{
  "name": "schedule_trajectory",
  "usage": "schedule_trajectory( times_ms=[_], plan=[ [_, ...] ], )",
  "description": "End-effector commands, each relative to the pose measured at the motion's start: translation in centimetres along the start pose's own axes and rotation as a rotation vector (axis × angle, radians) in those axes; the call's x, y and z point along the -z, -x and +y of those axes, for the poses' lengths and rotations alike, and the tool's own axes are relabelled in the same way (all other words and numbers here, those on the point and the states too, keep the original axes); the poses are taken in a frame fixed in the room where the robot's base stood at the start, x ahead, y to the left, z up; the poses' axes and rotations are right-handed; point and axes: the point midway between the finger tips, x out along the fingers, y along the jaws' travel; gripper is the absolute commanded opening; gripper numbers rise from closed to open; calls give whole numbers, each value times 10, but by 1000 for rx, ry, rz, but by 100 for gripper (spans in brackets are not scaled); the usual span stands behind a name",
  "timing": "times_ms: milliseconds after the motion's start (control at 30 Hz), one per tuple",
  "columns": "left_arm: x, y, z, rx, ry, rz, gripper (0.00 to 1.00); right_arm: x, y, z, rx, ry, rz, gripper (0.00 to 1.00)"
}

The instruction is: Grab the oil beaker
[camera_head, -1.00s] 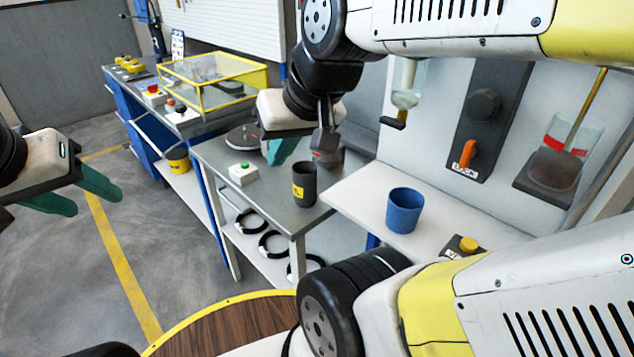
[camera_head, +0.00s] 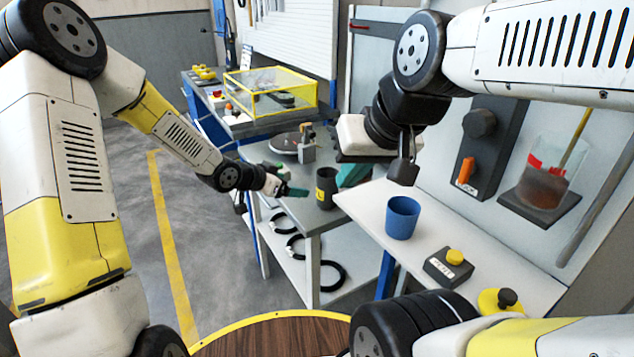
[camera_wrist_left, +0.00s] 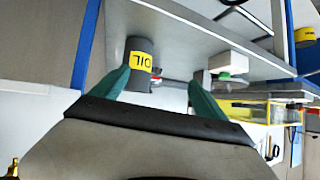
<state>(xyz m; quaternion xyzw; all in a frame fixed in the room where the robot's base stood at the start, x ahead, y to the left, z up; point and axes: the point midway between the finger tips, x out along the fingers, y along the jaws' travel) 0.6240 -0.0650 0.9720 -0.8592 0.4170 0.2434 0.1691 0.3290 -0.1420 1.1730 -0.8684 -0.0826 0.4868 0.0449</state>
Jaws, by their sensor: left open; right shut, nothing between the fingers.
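The oil beaker is a dark grey cup with a yellow label (camera_head: 326,190), upright on the grey table in the head view. My left gripper (camera_head: 294,191) is just left of it, with its green fingers pointing at it. In the left wrist view the beaker (camera_wrist_left: 139,60), labelled OIL, appears upside down, beyond the open fingers (camera_wrist_left: 160,80) and nearer the left one. I cannot tell whether a finger touches it. My right gripper (camera_head: 350,174) is shut and empty, to the right of the beaker and partly hidden behind its wrist.
A blue cup (camera_head: 402,218) stands on the white shelf (camera_head: 362,206) right of the beaker. Black rings (camera_head: 328,276) lie on the lower shelf. A yellow-framed case (camera_head: 270,92) stands behind.

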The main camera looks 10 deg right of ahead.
Motion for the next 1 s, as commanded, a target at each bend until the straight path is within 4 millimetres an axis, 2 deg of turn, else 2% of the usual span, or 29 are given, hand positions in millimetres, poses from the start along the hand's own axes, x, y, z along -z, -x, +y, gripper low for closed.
schedule_trajectory(
  times_ms=[33, 100, 300, 633, 833, 1000],
  plan=[
    [-4, -16, 11, -41, 7, 42, 84, 0, 0, 0, 0, 0, 0, 0],
    [-2, -31, 23, -83, 11, 103, 84, 0, 0, 0, 0, 0, 0, 0],
    [2, -50, 41, -141, 21, 201, 84, 0, 0, 0, 0, 0, 0, 0],
    [12, -84, 47, -147, 21, 211, 84, 0, 0, 0, 0, 0, 0, 0],
    [20, -113, 49, -148, 21, 209, 84, 0, 0, 0, 0, 0, 0, 0],
    [22, -125, 50, -146, 22, 208, 84, 0, 0, 0, 0, 0, 0, 0]
  ],
)
